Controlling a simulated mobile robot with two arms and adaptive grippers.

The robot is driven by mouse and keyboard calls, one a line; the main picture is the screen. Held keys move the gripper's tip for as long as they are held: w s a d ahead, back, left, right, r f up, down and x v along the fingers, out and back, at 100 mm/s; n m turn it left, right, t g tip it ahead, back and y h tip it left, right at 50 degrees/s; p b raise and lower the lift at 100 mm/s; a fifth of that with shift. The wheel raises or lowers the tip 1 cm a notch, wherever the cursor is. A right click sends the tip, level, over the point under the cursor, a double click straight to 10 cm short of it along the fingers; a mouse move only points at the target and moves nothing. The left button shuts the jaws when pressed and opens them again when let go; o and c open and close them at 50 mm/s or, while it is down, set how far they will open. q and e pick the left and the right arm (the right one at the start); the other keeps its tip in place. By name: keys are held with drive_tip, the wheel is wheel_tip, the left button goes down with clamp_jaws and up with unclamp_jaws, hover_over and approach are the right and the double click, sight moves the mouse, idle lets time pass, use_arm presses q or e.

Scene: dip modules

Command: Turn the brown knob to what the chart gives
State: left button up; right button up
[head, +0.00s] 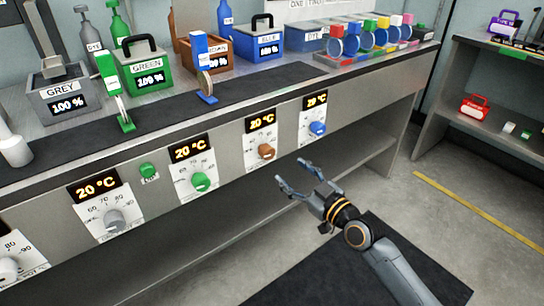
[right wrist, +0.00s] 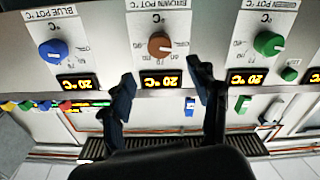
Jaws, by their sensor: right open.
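The brown knob (head: 266,152) sits on a white dial plate on the front panel, between the green knob (head: 201,182) and the blue knob (head: 317,128). The display above it (head: 261,121) reads 20 °C. My right gripper (head: 291,174) is open and empty, in front of and a little below and right of the brown knob, apart from it. In the right wrist view, upside down, the brown knob (right wrist: 159,46) lies beyond the gap between the open fingers (right wrist: 160,76). A white sign (head: 315,8) is cut off at the top; its values cannot be read. My left gripper is not in view.
A grey knob (head: 114,220) and a green button (head: 148,170) share the panel. Labelled pots, such as the blue pot (head: 258,40), and several coloured cups stand on the counter above. A shelf (head: 463,112) stands at right. Space before the panel is free.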

sight(270, 155)
drive_tip(key=b+x, duration=0.1)
drive_tip(key=x, duration=0.6)
drive_tip(key=shift+w+a+f, duration=0.1)
drive_tip(key=shift+w+a, duration=0.05)
drive_tip(key=shift+w, duration=0.05)
drive_tip(key=shift+b+x, duration=0.3)
drive_tip(key=shift+x, duration=0.5)
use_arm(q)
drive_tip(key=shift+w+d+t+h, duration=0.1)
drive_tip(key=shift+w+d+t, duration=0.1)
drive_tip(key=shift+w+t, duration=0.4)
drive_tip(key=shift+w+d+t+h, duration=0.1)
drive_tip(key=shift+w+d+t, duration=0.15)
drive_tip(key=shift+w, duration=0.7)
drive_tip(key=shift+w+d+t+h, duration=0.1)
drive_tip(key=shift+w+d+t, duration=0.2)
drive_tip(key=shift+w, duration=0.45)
use_arm(e)
drive_tip(key=shift+w+a, duration=0.2)
drive_tip(key=shift+w, duration=0.15)
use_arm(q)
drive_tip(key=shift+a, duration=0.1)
use_arm(e)
drive_tip(key=c, duration=1.2)
